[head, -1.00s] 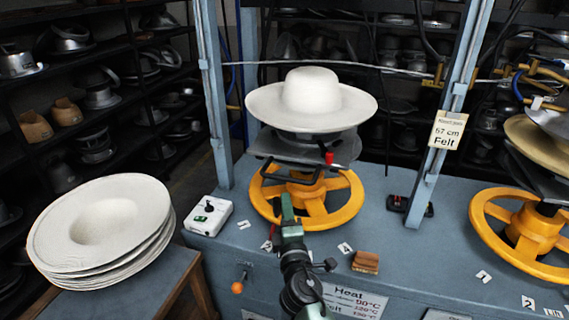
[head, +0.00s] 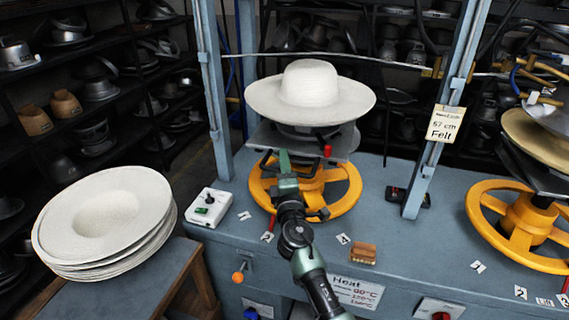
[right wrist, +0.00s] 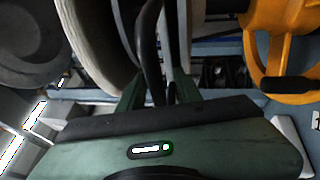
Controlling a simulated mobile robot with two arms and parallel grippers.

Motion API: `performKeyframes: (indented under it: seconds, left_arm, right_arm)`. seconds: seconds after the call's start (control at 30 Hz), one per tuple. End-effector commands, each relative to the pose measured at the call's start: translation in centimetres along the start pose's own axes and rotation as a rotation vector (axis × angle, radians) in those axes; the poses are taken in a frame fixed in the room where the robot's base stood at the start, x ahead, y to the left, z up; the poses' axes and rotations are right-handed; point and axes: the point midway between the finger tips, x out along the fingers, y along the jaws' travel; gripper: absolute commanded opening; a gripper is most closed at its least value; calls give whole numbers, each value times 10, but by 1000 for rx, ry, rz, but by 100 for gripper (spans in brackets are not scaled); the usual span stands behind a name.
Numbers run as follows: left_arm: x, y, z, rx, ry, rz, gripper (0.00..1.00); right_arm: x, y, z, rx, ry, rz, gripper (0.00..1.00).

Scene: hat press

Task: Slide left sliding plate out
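A white felt hat (head: 310,92) sits on the press above a grey sliding plate (head: 342,146), over a yellow handwheel (head: 346,190). My right gripper (head: 284,160) is at the front left of the plate, below the hat brim, and hides part of the plate's black handle. In the right wrist view a black bar, seemingly this handle (right wrist: 151,55), runs down between my right gripper's green fingers (right wrist: 158,90). The fingers are apart, with gaps beside the bar, so they look open around it. My left gripper is not in view.
A stack of white hats (head: 105,218) lies on a small table at left. A control box (head: 208,207) and a wooden block (head: 363,253) sit on the blue bench (head: 400,250). Blue posts flank the press. A second handwheel (head: 527,232) stands at right.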

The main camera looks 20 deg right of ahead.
Motion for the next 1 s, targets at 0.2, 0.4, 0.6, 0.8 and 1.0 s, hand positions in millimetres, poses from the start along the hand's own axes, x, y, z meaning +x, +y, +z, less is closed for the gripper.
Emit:
performKeyframes:
  seconds: [0.2,0.4,0.6,0.8,1.0]
  left_arm:
    - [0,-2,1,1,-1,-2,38]
    - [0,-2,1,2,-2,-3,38]
    - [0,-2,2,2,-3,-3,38]
    - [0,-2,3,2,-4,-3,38]
    - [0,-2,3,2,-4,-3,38]
  right_arm:
    - [0,0,0,0,0,0,0]
    - [0,0,0,0,0,-1,0]
    - [-1,-1,0,0,0,-1,0]
    - [-1,-1,0,0,0,-1,0]
    - [-1,-1,0,0,0,-2,0]
